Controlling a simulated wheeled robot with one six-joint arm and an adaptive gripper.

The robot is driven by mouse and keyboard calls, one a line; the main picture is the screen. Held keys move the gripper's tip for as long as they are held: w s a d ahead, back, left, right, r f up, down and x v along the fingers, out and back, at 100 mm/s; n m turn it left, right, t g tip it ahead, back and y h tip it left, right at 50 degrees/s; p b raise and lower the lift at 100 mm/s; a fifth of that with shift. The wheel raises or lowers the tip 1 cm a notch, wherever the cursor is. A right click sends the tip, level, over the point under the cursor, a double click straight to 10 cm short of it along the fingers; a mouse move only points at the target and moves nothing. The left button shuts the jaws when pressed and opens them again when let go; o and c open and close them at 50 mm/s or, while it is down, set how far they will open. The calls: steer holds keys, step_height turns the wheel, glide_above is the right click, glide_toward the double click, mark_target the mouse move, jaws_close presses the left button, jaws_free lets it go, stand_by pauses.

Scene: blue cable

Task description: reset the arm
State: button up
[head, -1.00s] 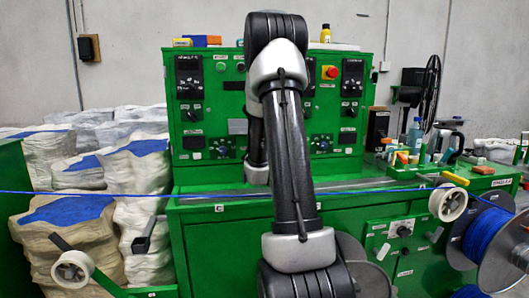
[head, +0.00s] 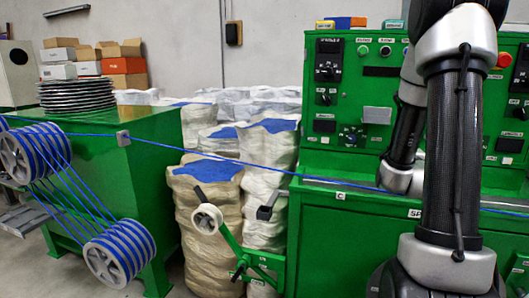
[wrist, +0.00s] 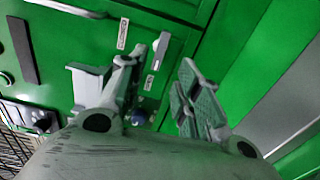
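My gripper (wrist: 160,90) shows in the wrist view with its two grey fingers well apart. I see nothing held between them. Green panels with small labels lie beyond the fingers. A small bluish round spot shows low between the fingers; I cannot tell what it is. In the head view my arm rises at the right in front of the green machine (head: 345,245), bent over at the top; the gripper itself does not show there. The blue cable (head: 240,160) runs across the head view from the left pulleys to the machine and passes by my arm.
Two pulleys wound with blue cable, an upper one (head: 35,152) and a lower one (head: 120,254), stand at the left. White sacks (head: 208,215) fill the space beside the machine. A small guide roller (head: 207,219) juts out on a green arm. Grey floor shows at the lower left.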

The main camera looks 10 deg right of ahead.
steer(key=s+a+r+m+g+y, duration=0.1)
steer(key=s+a+m+g+y, duration=0.15)
steer(key=a, duration=0.55)
steer(key=s+a+r+m+g+y, duration=0.1)
steer(key=a+r+m+g+y, duration=0.2)
steer(key=a, duration=0.6)
steer(key=s+a+m+g+y, duration=0.1)
steer(key=s+a+m+g, duration=0.1)
steer(key=s, duration=0.5)
steer(key=s+a+f+m+g+y, duration=0.1)
steer(key=s+a+m, duration=0.1)
steer(key=s+a, duration=0.3)
steer(key=s+a+m+g+y, duration=0.1)
steer(key=s+a+m+g, duration=0.1)
steer(key=s, duration=0.7)
steer(key=shift+a+f+g+y, duration=0.3)
steer(key=shift+a+g+y, duration=0.05)
steer(key=shift+a, duration=0.4)
